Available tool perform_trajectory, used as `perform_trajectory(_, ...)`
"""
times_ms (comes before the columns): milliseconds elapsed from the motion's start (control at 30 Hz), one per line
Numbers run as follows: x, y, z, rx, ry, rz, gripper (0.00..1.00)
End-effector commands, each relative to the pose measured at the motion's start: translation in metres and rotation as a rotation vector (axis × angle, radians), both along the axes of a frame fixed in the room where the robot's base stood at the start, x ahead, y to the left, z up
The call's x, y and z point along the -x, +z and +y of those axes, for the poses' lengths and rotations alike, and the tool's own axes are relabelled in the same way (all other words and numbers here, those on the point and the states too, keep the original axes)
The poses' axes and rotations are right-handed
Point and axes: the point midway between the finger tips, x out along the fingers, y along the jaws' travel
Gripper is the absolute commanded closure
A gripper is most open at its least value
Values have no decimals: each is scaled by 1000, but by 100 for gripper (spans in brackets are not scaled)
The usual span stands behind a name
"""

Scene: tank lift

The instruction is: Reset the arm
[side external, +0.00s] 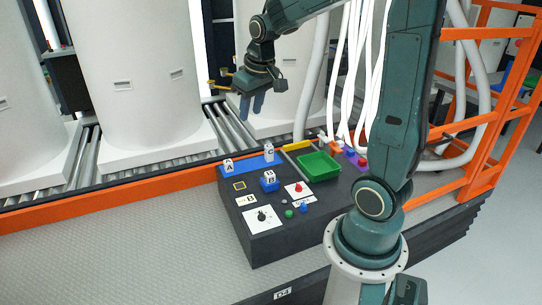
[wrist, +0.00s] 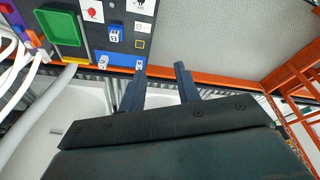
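My gripper (side external: 252,103) hangs in the air behind and above the dark control box (side external: 262,240), near the white tanks. In the wrist view its two dark blue fingers (wrist: 160,80) are spread apart with nothing between them. No part of my gripper touches the box.
Large white tanks (side external: 135,80) stand on a roller conveyor (side external: 232,131) behind an orange rail (side external: 100,187). White hoses (side external: 355,70) hang near my arm and plug in at the box's right. An orange frame (side external: 485,100) stands at right. The grey floor at left is clear.

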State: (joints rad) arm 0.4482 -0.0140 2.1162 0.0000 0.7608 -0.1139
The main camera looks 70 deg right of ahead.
Motion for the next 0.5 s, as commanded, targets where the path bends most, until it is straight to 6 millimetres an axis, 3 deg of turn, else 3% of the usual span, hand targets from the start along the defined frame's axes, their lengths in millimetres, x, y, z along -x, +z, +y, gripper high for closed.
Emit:
perform_trajectory(200, 25, 25, 48, 13, 78, -49, 67)
perform_trajectory(500, 69, 44, 102, 19, 180, -115, 67)
